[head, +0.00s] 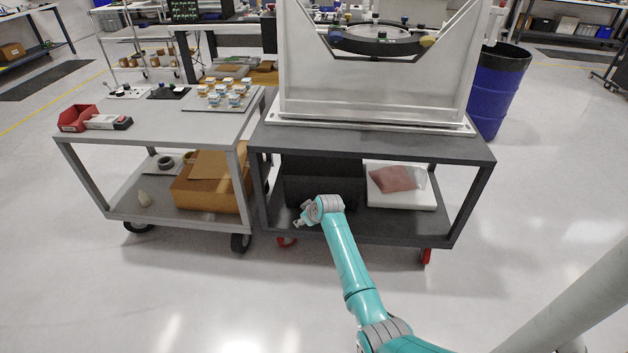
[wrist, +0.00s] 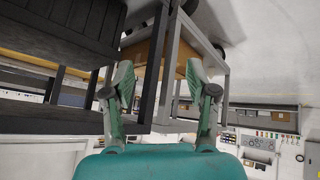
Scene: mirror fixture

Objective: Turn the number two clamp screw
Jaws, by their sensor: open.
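The mirror fixture stands on the dark cart at the top of the head view: a pale upright frame (head: 375,85) with a dark ring (head: 378,46) around a round mirror (head: 375,33). I cannot read any numbers, so I cannot tell which is the number two clamp screw. My gripper (head: 302,217) is low in front of the dark cart, well below the fixture. In the wrist view my gripper (wrist: 160,66) is open, with nothing between its fingers.
The dark cart's top (head: 480,148) has a bare front strip. Its lower shelf holds a black bin (head: 322,180) and a white tray (head: 415,200). A grey cart (head: 165,125) stands close on the left, a blue barrel (head: 495,95) behind right. The floor in front is clear.

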